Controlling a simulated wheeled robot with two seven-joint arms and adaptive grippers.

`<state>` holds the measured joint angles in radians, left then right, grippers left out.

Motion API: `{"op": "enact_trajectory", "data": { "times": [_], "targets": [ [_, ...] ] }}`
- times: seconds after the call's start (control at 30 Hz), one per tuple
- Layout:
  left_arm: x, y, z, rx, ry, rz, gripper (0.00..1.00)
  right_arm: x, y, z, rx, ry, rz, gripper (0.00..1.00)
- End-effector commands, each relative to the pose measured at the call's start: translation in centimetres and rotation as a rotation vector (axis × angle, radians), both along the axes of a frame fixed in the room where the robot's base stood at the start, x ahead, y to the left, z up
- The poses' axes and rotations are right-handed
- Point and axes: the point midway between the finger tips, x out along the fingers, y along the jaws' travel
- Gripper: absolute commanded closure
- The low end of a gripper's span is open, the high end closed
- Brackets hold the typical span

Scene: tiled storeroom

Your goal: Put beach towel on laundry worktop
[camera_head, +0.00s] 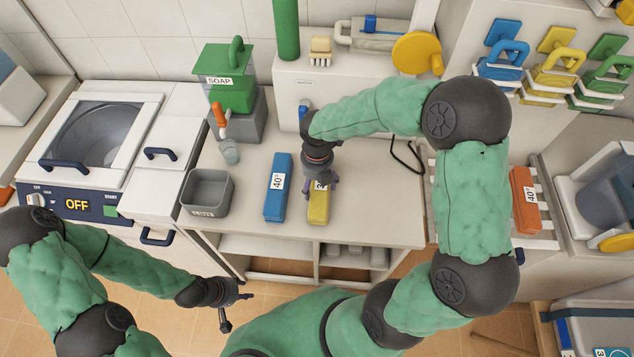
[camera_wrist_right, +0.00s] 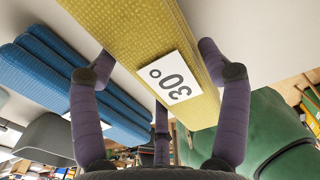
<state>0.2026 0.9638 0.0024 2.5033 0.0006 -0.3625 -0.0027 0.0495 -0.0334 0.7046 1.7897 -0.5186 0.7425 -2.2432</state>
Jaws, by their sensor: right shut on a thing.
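A yellow folded towel (camera_head: 318,207) with a white 30° label is at the worktop (camera_head: 370,215), near its front edge. My right gripper (camera_head: 320,186) reaches down from above and is shut on it. In the right wrist view the yellow towel (camera_wrist_right: 140,45) lies between the fingers of my right gripper (camera_wrist_right: 155,62). I cannot tell whether it touches the worktop. A blue folded towel (camera_head: 278,188) with a 40° label lies just left of it. My left gripper (camera_head: 236,308) is open and empty, low in front of the worktop, over the floor.
A grey bin (camera_head: 207,193) stands left of the blue towel. A green soap dispenser (camera_head: 232,95) is behind it. An orange towel (camera_head: 525,199) lies on a slatted rack at right. The washer (camera_head: 95,140) stands left. The worktop right of the yellow towel is clear.

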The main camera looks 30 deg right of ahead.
Motion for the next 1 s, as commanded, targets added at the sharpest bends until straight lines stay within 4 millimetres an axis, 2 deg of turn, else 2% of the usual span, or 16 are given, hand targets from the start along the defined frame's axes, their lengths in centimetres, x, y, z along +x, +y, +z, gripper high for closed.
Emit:
{"op": "enact_trajectory", "data": {
  "times": [0.13,0.17,0.2,0.23,0.67,0.83,1.0],
  "targets": [
    [0.0,0.0,-0.1,0.0,0.0,0.0,0.6,0.0,0.0,-0.3,-0.001,0.001,0.0,0.62],
    [0.0,0.0,-0.1,0.0,0.0,0.0,0.6,0.0,0.0,-0.3,-0.001,0.001,0.0,0.15],
    [0.0,0.0,-0.1,0.0,0.0,0.0,0.6,0.0,0.0,-0.3,-0.001,0.001,0.0,0.04],
    [0.0,0.0,-0.1,0.0,0.0,0.0,0.6,0.0,0.0,-0.3,-0.001,0.001,0.0,0.0],
    [0.0,0.0,0.0,0.0,0.0,0.0,0.6,0.0,0.0,0.0,0.0,0.0,0.0,0.0],
    [0.0,0.0,0.8,0.0,0.0,0.0,0.6,0.1,-0.1,2.2,-0.002,-0.003,-0.001,0.0],
    [0.0,0.0,1.9,0.0,0.0,0.0,0.6,0.1,0.0,5.7,-0.001,-0.003,0.001,0.0]
  ]
}}
